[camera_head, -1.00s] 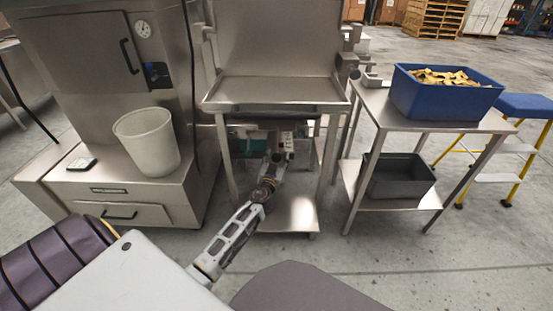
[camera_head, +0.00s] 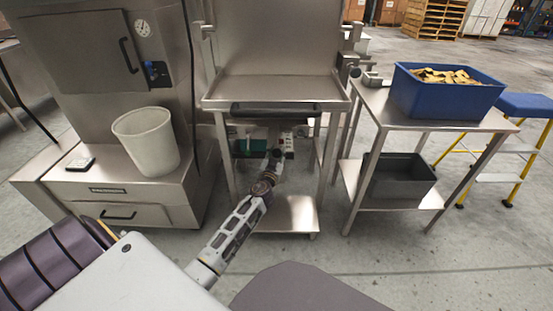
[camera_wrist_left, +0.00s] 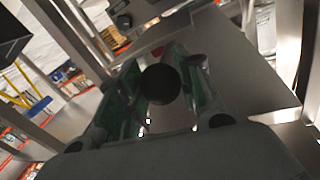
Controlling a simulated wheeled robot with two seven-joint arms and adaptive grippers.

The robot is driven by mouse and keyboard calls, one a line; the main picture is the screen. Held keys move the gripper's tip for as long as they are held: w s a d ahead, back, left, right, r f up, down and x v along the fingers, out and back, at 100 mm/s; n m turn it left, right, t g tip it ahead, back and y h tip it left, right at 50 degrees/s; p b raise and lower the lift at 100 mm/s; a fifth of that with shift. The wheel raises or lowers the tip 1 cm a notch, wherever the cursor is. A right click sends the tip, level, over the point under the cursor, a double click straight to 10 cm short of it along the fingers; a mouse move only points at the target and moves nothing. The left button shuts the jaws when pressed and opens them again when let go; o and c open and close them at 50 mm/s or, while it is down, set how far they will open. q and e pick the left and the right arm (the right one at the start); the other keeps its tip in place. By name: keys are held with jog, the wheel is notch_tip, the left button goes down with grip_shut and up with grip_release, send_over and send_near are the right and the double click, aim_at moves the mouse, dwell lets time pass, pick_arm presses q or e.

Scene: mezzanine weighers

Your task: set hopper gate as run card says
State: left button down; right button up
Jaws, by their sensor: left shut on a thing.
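The steel hopper stand (camera_head: 212,104) is in the middle of the head view, with a dark bar (camera_head: 275,108) along its front edge. My left gripper (camera_head: 277,153) is under the stand's top, small and partly in shadow. In the left wrist view, the fingers of my left gripper (camera_wrist_left: 160,90) are closed around a dark round knob (camera_wrist_left: 160,84). The gate itself is hard to make out. A small pale panel with dark marks (camera_head: 288,142) shows behind the gripper; I cannot read it. My right gripper is not in view.
A white bucket (camera_head: 146,140) and a small dark device (camera_head: 80,164) rest on the left machine's ledge. At right, a steel table (camera_head: 440,124) holds a blue bin (camera_head: 440,100), with a grey bin (camera_head: 400,176) on its lower shelf.

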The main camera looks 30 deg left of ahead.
pick_arm(q)
jog(key=shift+w+a, duration=0.15)
jog(key=shift+w, duration=0.15)
jog(key=c, duration=0.9)
grip_release()
jog(key=shift+c, duration=0.2)
jog(key=shift+s, duration=0.2)
jog(key=v, duration=1.1)
jog(key=shift+s, duration=0.3)
jog(key=shift+c, duration=0.3)
